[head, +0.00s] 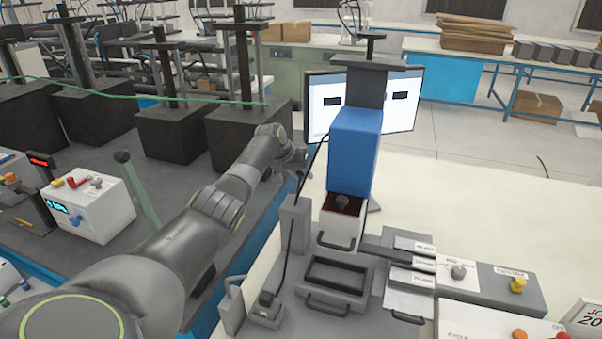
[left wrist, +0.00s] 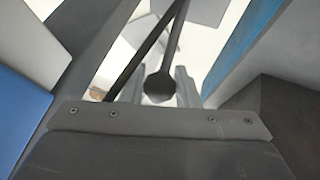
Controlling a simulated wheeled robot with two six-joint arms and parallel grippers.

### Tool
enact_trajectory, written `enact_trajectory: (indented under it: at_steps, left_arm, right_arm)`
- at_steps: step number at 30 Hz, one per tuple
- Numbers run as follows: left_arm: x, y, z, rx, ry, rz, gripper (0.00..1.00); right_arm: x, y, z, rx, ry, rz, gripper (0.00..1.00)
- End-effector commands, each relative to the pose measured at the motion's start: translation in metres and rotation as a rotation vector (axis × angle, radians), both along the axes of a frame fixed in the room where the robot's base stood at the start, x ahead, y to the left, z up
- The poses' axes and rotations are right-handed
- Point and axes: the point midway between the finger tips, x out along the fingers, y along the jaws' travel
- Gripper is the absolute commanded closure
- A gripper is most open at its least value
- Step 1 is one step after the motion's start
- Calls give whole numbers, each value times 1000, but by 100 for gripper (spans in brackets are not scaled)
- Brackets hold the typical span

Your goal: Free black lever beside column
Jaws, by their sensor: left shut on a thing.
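The blue column (head: 353,152) stands on the bench over a white-and-red holder (head: 342,222). My left arm reaches in from the left, and my left gripper (head: 292,160) is at the far left side of the column, partly hidden by its own wrist. In the left wrist view a black lever with a round knob (left wrist: 160,88) lies between the grey fingertips (left wrist: 168,84), which are shut on it. A blue surface (left wrist: 22,118) shows at the left there. My right gripper is not in view.
A monitor (head: 405,100) stands behind the column. A grey tray (head: 338,274) and labelled blocks (head: 412,262) sit in front. The white bench top (head: 480,205) is clear to the right.

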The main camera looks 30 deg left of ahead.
Motion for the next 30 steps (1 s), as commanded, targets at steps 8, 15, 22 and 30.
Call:
enact_trajectory:
  at_steps: [8, 15, 22, 30]
  left_arm:
    - [1, 1, -4, 4, -7, 0, 100]
    - [0, 0, -5, 4, -6, 0, 100]
    - [0, 0, -5, 4, -5, 1, 100]
    - [0, 0, -6, 3, -3, 0, 58]
  right_arm:
    - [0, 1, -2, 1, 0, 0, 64]
    - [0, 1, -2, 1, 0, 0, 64]
    - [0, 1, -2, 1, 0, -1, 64]
    - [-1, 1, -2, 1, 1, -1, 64]
